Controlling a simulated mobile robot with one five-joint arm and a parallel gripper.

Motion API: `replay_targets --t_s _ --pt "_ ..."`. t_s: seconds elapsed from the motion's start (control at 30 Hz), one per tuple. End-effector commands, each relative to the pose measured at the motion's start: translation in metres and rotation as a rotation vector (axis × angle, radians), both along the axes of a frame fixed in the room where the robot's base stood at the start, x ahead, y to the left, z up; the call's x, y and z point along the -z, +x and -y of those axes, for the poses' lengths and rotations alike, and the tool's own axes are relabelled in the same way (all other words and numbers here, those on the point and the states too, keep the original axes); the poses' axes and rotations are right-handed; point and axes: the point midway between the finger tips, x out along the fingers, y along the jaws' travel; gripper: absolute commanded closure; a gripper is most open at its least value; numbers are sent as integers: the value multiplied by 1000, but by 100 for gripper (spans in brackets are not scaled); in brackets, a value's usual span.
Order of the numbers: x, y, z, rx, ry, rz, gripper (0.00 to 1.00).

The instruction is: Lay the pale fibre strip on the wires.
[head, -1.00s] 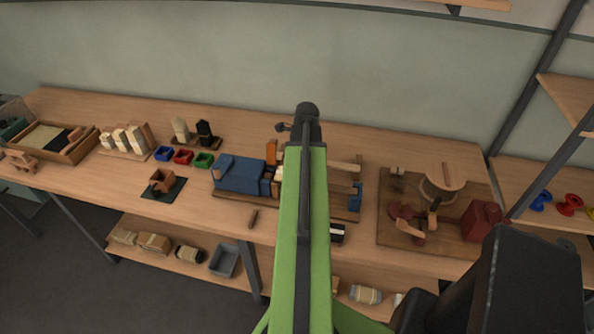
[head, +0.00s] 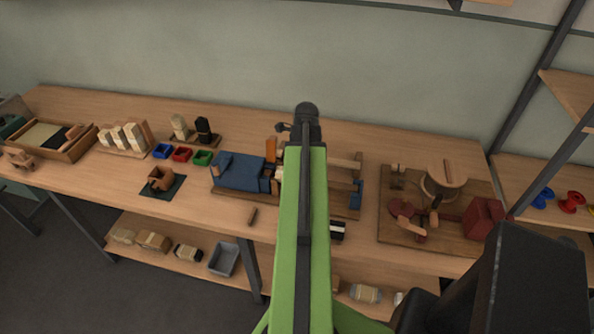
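My green arm rises through the middle of the head view and covers the centre of the bench. My gripper (head: 284,127) is mostly hidden behind the arm's dark end; only a small dark part shows at its left, and its fingers cannot be made out. A blue machine (head: 240,172) stands on a wooden base left of the arm, with wooden rails (head: 345,163) and a blue end block (head: 357,190) emerging at the right. The wires cannot be made out. I cannot pick out the pale fibre strip with certainty; whether my gripper holds it is hidden.
Left are a rack of pale bundles (head: 125,138), a pale and a black bundle on a stand (head: 190,128), small blue, red and green bins (head: 182,154), and a wooden tray (head: 84,145). A dark red machine (head: 484,218) stands right. The bench's back strip is mostly clear.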

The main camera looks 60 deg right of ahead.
Motion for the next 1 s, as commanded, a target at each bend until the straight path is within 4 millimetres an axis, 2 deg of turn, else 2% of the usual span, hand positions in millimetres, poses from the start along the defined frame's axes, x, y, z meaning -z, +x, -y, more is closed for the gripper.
replay_targets --t_s 0.73,0.77,0.93,1.0 --pt "5 0 0 0 0 0 83" --pt "5 0 0 0 0 0 41" --pt "4 0 0 0 0 0 19" --pt "4 0 0 0 0 0 17"
